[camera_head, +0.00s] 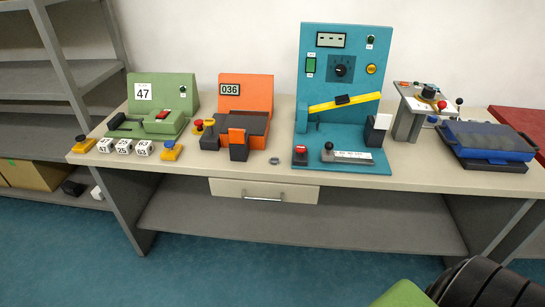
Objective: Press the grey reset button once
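I cannot pick out the grey reset button with certainty. A small grey round piece (274,161) lies on the bench top near its front edge, in front of the orange unit (245,92). A red button (301,149) sits on the teal base. Neither gripper shows in the head view.
The bench (230,170) has a closed drawer (263,190). A yellow lever (343,101) crosses the teal panel. A blue tray (488,141) sits right.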

